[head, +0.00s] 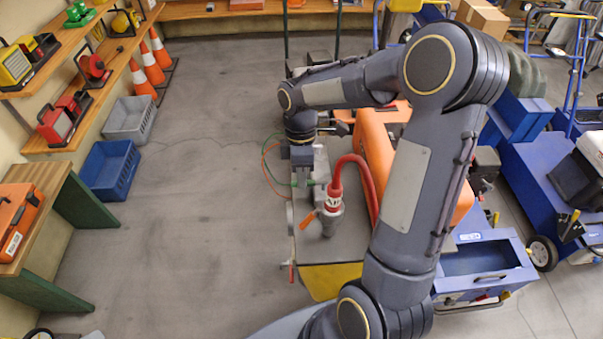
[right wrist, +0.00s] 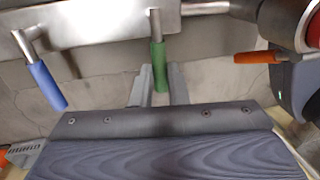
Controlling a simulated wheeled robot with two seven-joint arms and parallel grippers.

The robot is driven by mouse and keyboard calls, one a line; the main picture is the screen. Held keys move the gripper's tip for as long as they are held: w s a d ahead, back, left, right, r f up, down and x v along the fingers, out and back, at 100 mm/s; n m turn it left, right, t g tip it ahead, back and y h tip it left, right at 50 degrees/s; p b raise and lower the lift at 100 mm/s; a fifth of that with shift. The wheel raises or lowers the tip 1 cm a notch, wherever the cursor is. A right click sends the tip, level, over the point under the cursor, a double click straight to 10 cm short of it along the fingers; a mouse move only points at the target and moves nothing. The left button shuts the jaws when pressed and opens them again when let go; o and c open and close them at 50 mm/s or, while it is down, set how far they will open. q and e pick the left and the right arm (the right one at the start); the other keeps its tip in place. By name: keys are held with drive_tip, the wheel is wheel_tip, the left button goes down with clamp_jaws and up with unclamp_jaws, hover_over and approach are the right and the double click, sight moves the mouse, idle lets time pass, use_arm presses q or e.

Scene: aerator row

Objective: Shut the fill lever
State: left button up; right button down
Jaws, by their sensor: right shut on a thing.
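My right gripper (head: 301,180) is at the grey machine's side, left of the red hose. In the right wrist view its two fingers (right wrist: 159,82) are shut on a lever with a green handle (right wrist: 159,62), which hangs down from a metal pipe. A lever with a blue handle (right wrist: 47,85) hangs tilted to the left of it. An orange-handled lever (right wrist: 257,57) lies about level to the right; it also shows in the head view (head: 307,220). I cannot tell by any label which is the fill lever. My left gripper is not in view.
A red hose (head: 352,160) curves up from a grey fitting (head: 331,218) close to the right of my gripper. An orange machine body (head: 378,145) stands behind my right arm. Thin green and red lines loop beside the gripper. The floor (head: 190,230) to the left is clear.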

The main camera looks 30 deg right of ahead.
drive_tip(key=c, duration=1.4)
unclamp_jaws()
wheel_tip(320, 180, up, 8)
drive_tip(key=w, duration=0.1)
drive_tip(key=shift+w+d+f, duration=0.15)
drive_tip(key=shift+d, duration=0.2)
